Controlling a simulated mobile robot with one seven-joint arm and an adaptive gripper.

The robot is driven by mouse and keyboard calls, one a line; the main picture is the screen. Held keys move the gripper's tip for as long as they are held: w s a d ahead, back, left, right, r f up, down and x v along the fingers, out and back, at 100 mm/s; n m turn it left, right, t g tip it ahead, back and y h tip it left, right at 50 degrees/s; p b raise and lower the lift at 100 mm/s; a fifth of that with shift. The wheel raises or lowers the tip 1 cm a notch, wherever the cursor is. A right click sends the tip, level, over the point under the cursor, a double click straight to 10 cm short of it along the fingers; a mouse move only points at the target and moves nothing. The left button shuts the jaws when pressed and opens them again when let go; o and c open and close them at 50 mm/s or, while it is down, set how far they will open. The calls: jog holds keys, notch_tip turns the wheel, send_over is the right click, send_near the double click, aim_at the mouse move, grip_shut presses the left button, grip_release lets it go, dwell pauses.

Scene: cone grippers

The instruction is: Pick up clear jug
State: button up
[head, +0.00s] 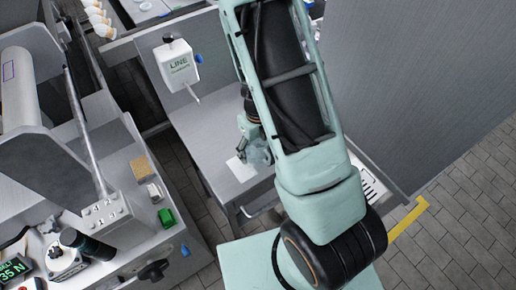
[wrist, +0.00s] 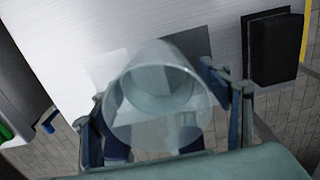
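The clear jug (wrist: 158,110) is a see-through, faintly blue-grey vessel in the middle of the wrist view, with its round opening facing the camera. My gripper (wrist: 152,82) has one finger on each side of it, left and right. Both fingers look close against the jug's walls, but I cannot tell whether they press on it. In the head view my gripper (head: 254,145) is low over the grey table, beside a white sheet (head: 241,169). There the jug is not clearly made out, and my arm hides part of the table.
The grey table (head: 205,125) has a white dispenser labelled LINE (head: 178,65) at its back left. A tall grey panel (head: 420,90) stands to the right. A bench with a green block (head: 167,217) is at left. A black pad (wrist: 272,48) lies right in the wrist view.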

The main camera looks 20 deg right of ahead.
jog(key=c, duration=1.3)
jog(key=shift+r, duration=0.15)
jog(key=shift+w+r, duration=0.1)
jog(key=shift+r, duration=0.95)
jog(key=w+d+r, duration=0.9)
jog(key=w+r, duration=0.1)
jog(key=shift+d+r, duration=0.15)
jog(key=shift+r, duration=0.1)
jog(key=shift+w, duration=0.15)
